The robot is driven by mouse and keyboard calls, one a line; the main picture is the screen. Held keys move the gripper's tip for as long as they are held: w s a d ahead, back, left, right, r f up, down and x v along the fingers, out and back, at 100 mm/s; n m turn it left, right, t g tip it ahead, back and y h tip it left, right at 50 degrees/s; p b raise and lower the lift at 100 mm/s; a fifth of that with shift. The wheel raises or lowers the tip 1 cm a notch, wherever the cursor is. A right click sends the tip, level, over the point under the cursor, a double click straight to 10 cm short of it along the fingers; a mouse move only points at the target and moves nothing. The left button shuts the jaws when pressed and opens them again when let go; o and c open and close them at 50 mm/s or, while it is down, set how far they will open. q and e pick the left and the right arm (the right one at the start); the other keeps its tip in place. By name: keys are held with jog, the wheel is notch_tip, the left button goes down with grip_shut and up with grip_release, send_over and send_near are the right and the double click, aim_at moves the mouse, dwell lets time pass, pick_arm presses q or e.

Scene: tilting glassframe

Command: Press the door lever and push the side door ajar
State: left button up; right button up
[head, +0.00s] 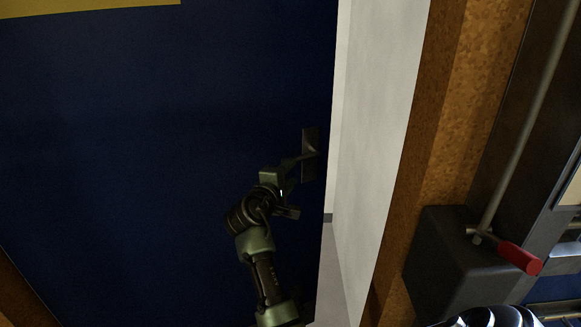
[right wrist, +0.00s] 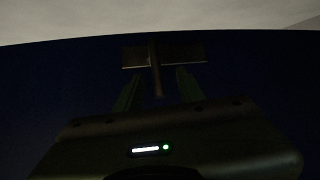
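The dark blue side door (head: 150,150) stands ajar, with a gap along its right edge. Its lever handle (head: 310,142) is on a dark plate near that edge; it also shows in the right wrist view (right wrist: 163,54). My right gripper (head: 288,190) is at the door just below and left of the handle. In the right wrist view its two fingers (right wrist: 157,90) are apart, with the lever's stem showing between and beyond them. Contact with the lever is too dark to tell. My left gripper is not in view.
A pale wall (head: 378,110) and floor show through the gap. A brown door frame (head: 430,150) stands right of it. Further right is a dark box (head: 450,265) with a metal rod and a red-handled lever (head: 520,258). A yellow strip (head: 85,6) crosses the door's top left.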

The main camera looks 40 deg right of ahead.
jog(key=r+p+x, duration=0.1)
jog(key=x, duration=0.6)
jog(key=shift+w+d+f+p, duration=0.2)
jog(key=shift+d+f+p, duration=0.15)
jog(key=shift+f, duration=0.1)
grip_shut()
jog(key=shift+f, duration=0.1)
dwell(0.9)
